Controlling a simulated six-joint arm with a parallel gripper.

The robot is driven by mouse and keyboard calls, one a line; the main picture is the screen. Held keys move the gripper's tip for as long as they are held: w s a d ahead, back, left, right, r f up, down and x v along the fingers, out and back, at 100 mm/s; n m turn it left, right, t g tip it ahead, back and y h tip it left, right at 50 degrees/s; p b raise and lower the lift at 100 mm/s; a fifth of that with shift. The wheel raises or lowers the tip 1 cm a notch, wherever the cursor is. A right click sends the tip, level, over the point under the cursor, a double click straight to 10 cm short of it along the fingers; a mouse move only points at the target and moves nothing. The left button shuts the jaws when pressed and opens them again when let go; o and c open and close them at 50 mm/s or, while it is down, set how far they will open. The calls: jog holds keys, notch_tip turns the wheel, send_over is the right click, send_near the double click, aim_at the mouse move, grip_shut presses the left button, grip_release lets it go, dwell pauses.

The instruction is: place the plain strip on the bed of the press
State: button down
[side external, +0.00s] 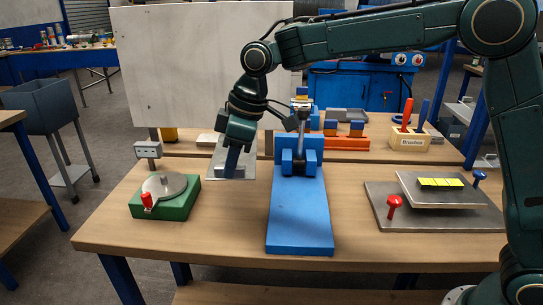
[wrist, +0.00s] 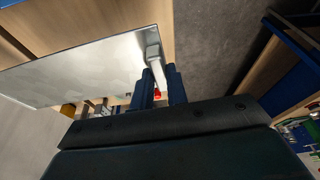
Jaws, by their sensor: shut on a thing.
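My gripper (side external: 231,174) points down left of the blue press, in front of a pale metal plate on the bench. In the wrist view its two dark blue fingers (wrist: 163,78) are shut with a narrow pale piece (wrist: 158,68) between them. I take this for the plain strip; its outline is unclear, and the side view hides it. The press (side external: 300,215) has a long blue bed, blue blocks and an upright lever at its back. No strip shows on the front of its bed.
A green base with a round plate and red handle (side external: 165,195) stands at left. Metal plates with red and blue knobs (side external: 435,215) stand at right, bearing a yellow-green piece (side external: 440,183).

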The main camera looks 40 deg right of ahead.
jog(key=s+d+f, duration=0.2)
jog(key=s+f, duration=0.1)
jog(key=s, duration=0.5)
jog(key=s+d+f+m, duration=0.1)
jog(key=s+d+f, duration=0.1)
jog(key=s, duration=0.6)
jog(key=shift+s+d+f, duration=0.2)
jog(key=shift+f, duration=4.7)
jog(key=c, duration=1.4)
grip_release()
